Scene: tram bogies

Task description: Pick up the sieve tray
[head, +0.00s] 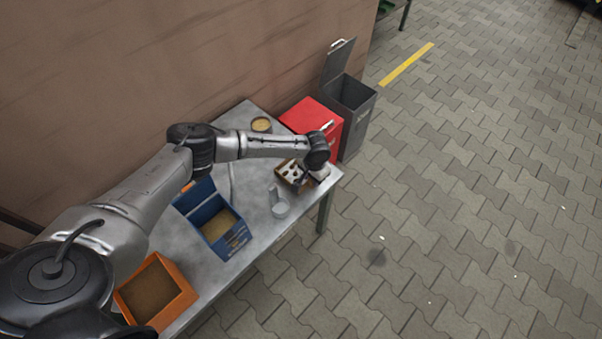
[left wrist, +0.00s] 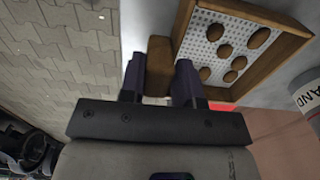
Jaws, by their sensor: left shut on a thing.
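The sieve tray (head: 290,176) has a wooden frame and a pale perforated bottom, with several brown round pieces lying in it. It is at the right end of the metal table in the head view. In the left wrist view the sieve tray (left wrist: 298,39) fills the upper right, and its short wooden handle sits between my fingers. My left gripper (head: 303,182) is shut on that handle; the fingers (left wrist: 160,75) show on both sides of it. I cannot tell whether the tray touches the table. My right gripper is in neither view.
The metal table (head: 262,215) also carries a clear scoop or cup (head: 280,209), a round tin (head: 261,124), a blue box (head: 216,226) and an orange box (head: 156,291). A red box (head: 313,122) and a grey lidded bin (head: 352,103) stand beyond the tray. Open paving (head: 470,200) lies right.

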